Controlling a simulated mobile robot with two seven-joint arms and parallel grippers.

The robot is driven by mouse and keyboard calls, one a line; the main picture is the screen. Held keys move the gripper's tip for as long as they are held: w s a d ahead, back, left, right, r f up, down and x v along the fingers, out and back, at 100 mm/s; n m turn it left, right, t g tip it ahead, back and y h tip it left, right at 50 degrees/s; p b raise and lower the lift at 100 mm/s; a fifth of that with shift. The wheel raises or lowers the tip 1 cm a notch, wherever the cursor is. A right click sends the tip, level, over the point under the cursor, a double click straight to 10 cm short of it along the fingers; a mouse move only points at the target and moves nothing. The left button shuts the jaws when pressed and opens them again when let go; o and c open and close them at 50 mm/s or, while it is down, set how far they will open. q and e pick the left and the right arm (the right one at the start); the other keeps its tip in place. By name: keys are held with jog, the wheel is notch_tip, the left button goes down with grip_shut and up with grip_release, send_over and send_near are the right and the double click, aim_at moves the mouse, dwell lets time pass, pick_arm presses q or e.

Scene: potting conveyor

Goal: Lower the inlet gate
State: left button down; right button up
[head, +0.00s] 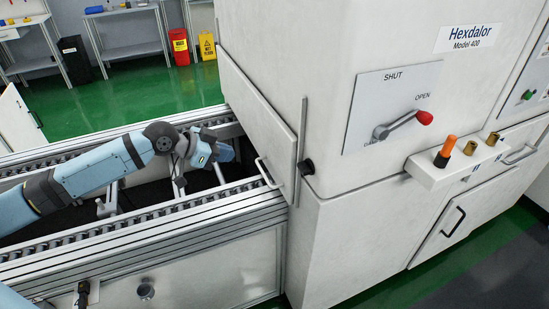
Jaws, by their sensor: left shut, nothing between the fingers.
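The inlet gate (262,118) is a white panel on the left face of the machine, above the conveyor's inlet end. A bar handle (267,173) sits low on it, and a vertical rail (301,140) and black knob (307,167) are at its right edge. The panel appears to hang with its lower edge near the conveyor's near rail; I cannot tell exactly how high it stands. My left gripper (226,153) is over the conveyor, left of the handle and apart from it, shut and empty. My right gripper is not in view.
The roller conveyor (150,217) runs in from the left, its rails on both sides of a dark bed. A lever with a red knob (424,118) points towards OPEN on the machine's front. A ledge (430,175) holds an orange-topped peg and brass-coloured pieces.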

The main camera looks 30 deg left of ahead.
pick_arm(q)
jog(key=s+f+x, duration=0.2)
jog(key=x, duration=1)
jog(key=shift+w+f+b, duration=0.2)
jog(key=shift+f+b, duration=0.05)
jog(key=shift+b, duration=0.15)
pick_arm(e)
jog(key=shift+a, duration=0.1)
pick_arm(q)
jog(key=shift+f, duration=0.1)
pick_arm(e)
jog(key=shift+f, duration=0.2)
